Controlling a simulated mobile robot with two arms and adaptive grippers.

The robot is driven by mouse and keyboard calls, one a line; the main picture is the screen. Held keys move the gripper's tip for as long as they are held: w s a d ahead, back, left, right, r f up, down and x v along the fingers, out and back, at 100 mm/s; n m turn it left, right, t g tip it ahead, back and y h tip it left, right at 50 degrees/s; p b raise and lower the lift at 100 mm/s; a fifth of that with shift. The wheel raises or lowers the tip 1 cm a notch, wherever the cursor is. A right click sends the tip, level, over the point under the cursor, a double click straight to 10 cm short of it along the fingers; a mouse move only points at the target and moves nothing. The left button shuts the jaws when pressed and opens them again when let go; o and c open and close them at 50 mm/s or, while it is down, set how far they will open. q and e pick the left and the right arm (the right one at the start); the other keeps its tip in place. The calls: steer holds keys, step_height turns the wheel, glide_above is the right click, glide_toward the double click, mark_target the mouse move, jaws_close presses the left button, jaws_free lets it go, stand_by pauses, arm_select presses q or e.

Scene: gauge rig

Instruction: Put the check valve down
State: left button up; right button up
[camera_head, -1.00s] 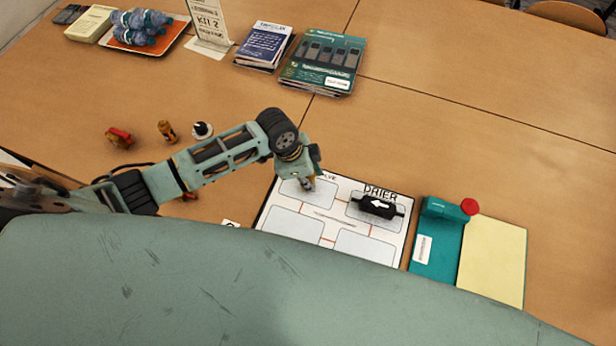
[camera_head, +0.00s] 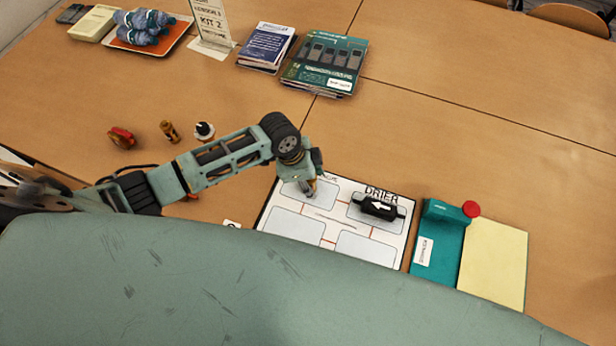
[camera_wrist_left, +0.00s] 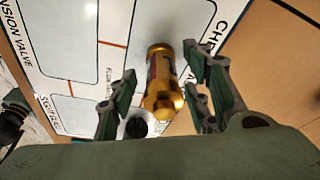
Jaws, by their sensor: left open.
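The check valve, a gold-coloured brass cylinder (camera_wrist_left: 161,85), shows in the left wrist view on the white board (camera_wrist_left: 112,20), beside the printed letters "CHE". My left gripper (camera_wrist_left: 163,72) is open, with its fingers on either side of the valve and gaps between. In the head view my left gripper (camera_head: 308,188) is low over the top-left panel of the board (camera_head: 330,226) and largely hides the valve. Whether the valve stands or lies is hard to tell. My right gripper is not in view.
A black drier (camera_head: 377,208) lies on the board's top-right panel. A teal block with a red knob (camera_head: 471,209) and a yellow pad (camera_head: 492,262) are right of it. A red part (camera_head: 122,138), a brass part (camera_head: 169,131) and a black-and-white part (camera_head: 204,131) stand left. Booklets (camera_head: 325,64) lie behind.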

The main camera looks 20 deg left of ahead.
arm_select(q)
steer(key=b+v, duration=0.1)
steer(key=v, duration=1.1)
